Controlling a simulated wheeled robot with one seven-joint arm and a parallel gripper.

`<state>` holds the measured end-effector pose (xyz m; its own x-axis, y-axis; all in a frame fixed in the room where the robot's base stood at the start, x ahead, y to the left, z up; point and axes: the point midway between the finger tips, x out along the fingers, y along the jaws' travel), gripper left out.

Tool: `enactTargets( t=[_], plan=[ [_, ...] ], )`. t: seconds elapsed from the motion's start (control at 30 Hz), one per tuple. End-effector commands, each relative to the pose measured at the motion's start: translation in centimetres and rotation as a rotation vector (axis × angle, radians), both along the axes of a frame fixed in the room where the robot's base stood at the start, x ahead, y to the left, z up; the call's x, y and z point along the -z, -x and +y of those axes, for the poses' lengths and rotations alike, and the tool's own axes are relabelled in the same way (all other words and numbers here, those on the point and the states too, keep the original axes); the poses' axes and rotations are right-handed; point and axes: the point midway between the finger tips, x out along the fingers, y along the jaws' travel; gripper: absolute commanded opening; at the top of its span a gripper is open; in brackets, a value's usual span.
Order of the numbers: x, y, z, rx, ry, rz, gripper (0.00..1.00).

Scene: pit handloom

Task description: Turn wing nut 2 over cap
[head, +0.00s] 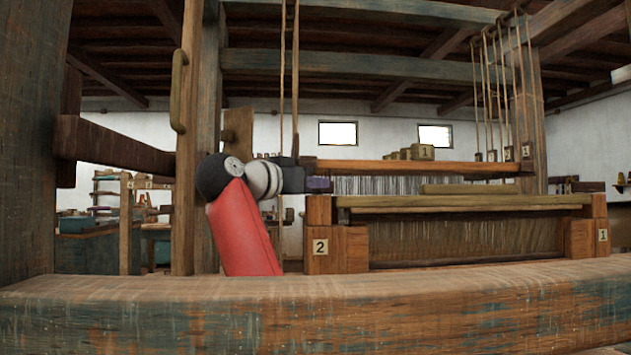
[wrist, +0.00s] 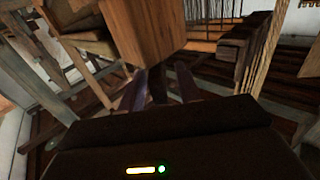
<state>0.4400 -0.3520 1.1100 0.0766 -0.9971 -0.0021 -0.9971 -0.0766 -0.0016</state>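The wooden end block marked 2 (head: 320,247) stands at the left end of the loom's beam, with a smaller wooden block (head: 319,210) on top of it. My gripper (head: 322,184) is just above that top block in the head view, pointing right. In the wrist view, my gripper's two dark purplish fingers (wrist: 160,82) are apart, and a dark shape shows between them. I cannot tell what that shape is. A wooden block (wrist: 150,35) is close beyond the fingertips. I cannot make out wing nut 2 or its cap in either view.
A thick wooden beam (head: 330,305) crosses the foreground. An upright post (head: 187,150) stands left of my arm. Cords (head: 289,80) hang just above my gripper. The block marked 1 (head: 601,238) is at the beam's far right end.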

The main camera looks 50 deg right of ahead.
Motion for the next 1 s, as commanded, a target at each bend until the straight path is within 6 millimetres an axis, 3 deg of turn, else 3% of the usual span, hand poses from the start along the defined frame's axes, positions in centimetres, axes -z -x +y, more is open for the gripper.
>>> enactTargets(
  t=[0.2,0.47,0.73,1.0],
  plan=[
    [-0.1,-0.1,-2.0,0.001,0.001,0.0,0.34],
    [0.0,-0.2,-2.1,0.001,0.002,0.0,0.34],
    [0.0,-0.2,-2.1,0.001,0.002,0.001,0.01],
    [-0.1,-0.2,-2.1,0.01,0.001,0.001,0.0]
  ],
)
